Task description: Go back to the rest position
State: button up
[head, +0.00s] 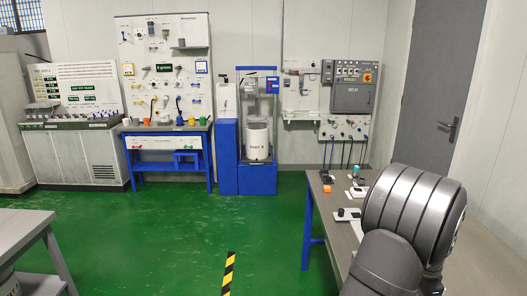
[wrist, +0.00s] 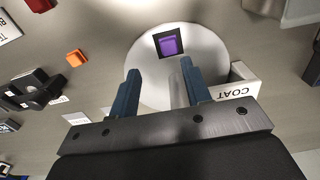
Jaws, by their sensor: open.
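In the wrist view my gripper (wrist: 161,66) is open, its two dark blue fingers apart. Nothing is clearly held between them. Beyond the fingertips is a round white disc (wrist: 146,62) with a purple block (wrist: 169,45) on a black square near its far edge. A pale upright shape shows beside the right finger; I cannot tell what it is. In the head view my grey arm covers part of the right-hand table (head: 342,205), and my gripper is not visible there.
In the head view a blue stand with a white drum (head: 257,140) is at the back. The green floor (head: 160,235) is largely clear.

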jog(key=s+d+r, duration=0.3)
jog(key=s+r, duration=0.3)
jog(key=s, duration=0.4)
jog(key=s+d+f, duration=0.2)
jog(key=s+d, duration=0.1)
jog(key=s, duration=1.2)
jog(key=w+f, duration=0.2)
jog(key=w, duration=0.1)
jog(key=w+f, duration=0.3)
jog(key=w, duration=0.1)
jog(key=w+f, duration=0.3)
jog(key=w, duration=0.1)
jog(key=shift+w, duration=0.1)
jog(key=shift+f, duration=0.45)
jog(key=o, duration=1.2)
jog(key=shift+o, duration=0.2)
jog(key=w+a+r+n+t+h, duration=0.1)
jog(key=w+a+r+n+h, duration=0.15)
jog(key=w+r+n, duration=0.55)
jog(key=w+a+r+n+t+h, duration=0.15)
jog(key=w+a+r+n, duration=0.35)
jog(key=n, duration=0.5)
jog(key=x, duration=0.5)
jog(key=s+d+x, duration=0.1)
jog(key=x, duration=0.1)
jog(key=shift+w+d+f, duration=0.15)
jog(key=shift+d+f, duration=0.1)
